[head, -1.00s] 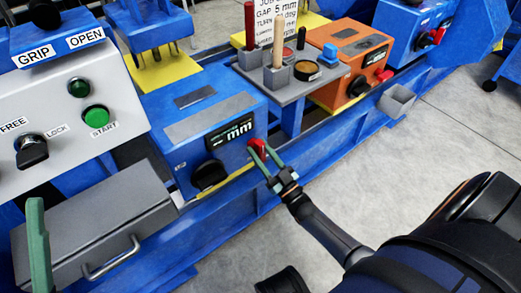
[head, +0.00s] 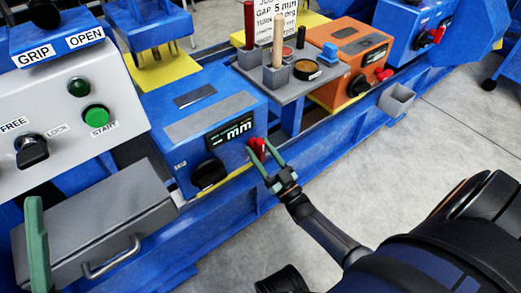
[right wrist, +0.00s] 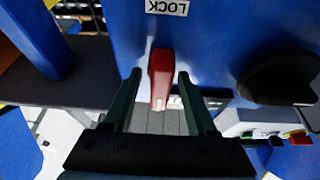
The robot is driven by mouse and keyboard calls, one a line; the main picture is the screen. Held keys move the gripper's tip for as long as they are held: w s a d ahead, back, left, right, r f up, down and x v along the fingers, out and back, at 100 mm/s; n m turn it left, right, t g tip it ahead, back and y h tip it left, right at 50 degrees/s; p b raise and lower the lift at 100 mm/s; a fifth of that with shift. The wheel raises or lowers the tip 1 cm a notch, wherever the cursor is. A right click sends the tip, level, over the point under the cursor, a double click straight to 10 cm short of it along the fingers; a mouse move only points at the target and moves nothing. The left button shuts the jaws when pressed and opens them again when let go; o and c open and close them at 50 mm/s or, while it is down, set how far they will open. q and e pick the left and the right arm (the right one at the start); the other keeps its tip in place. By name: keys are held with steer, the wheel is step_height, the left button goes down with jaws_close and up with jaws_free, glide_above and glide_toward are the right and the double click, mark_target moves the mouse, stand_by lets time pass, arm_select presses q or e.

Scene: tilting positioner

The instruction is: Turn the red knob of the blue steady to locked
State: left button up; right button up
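The blue steady (head: 215,125) stands mid-picture in the head view, with a dark display reading "mm" and a black round knob. Its red knob (head: 257,149) is at the right end of its front. In the right wrist view the red knob (right wrist: 161,78) lies lengthwise between my right gripper's fingers, in line with the upside-down LOCK label (right wrist: 167,7). My right gripper (head: 266,153) is open around the knob, with a gap on each side in the wrist view (right wrist: 158,88). Of my left gripper (head: 38,245) only one green finger shows, at the lower left.
A grey panel (head: 60,95) with green buttons and a black FREE/LOCK knob is at the left. A grey drawer box (head: 95,225) sits below it. An orange unit (head: 340,45) and another blue unit (head: 400,25) stand farther along the rail.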

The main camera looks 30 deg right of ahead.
steer(key=p+v, duration=0.1)
steer(key=v, duration=1.1)
steer(key=shift+s, duration=0.25)
